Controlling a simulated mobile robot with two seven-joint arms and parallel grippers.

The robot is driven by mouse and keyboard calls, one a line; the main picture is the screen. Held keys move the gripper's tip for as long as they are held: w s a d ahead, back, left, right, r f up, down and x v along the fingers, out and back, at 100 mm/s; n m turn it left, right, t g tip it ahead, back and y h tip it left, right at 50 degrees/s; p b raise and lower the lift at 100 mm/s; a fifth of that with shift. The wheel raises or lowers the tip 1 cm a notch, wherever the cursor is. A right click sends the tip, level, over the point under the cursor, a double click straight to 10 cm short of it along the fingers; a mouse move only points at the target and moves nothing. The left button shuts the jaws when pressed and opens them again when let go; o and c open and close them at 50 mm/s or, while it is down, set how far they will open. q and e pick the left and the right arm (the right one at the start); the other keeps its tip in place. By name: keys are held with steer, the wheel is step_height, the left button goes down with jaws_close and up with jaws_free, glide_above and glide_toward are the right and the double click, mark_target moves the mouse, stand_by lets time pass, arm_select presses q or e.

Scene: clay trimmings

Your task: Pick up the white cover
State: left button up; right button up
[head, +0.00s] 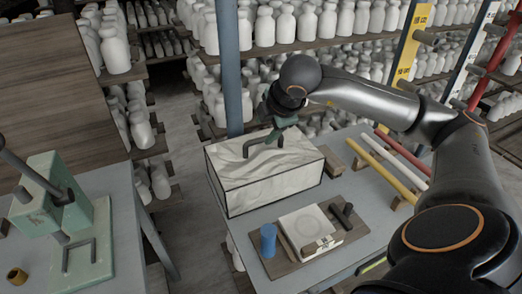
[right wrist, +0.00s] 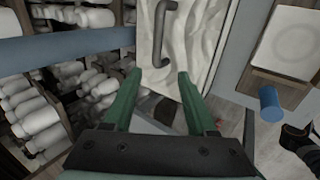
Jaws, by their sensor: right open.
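The white cover (head: 285,178) is a box-like, wavy white block with dark edges, standing at the back left of the grey table. A dark bar handle (head: 262,143) rises from its top. My right gripper (head: 277,133) is at the handle's right end, just above the cover's top, with green fingers. In the right wrist view the right gripper (right wrist: 159,74) is open, its fingers apart and pointing toward the near end of the handle (right wrist: 166,35) on the white cover (right wrist: 198,40). I cannot tell whether the fingers touch the cover. My left gripper is not in view.
On the grey table (head: 345,262), a wooden board holds a white square tile (head: 308,226) beside a blue cylinder (head: 268,240). Coloured bars (head: 385,165) lie at the right. A blue post (head: 229,70) and shelves of white bottles stand behind. A green press (head: 65,215) stands left.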

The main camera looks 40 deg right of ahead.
mark_target(255, 140)
steer(key=p+x, duration=0.1)
steer(key=x, duration=0.5)
steer(key=shift+f, duration=0.15)
steer(key=p+x, duration=0.1)
steer(key=x, duration=0.3)
steer(key=shift+w+d+f+p, duration=0.1)
steer(key=shift+w+p, duration=0.25)
steer(key=shift+w, duration=0.1)
steer(key=shift+w+d+f, duration=0.15)
steer(key=shift+w+f, duration=0.1)
steer(key=shift+f, duration=0.2)
jaws_close()
stand_by(0.4)
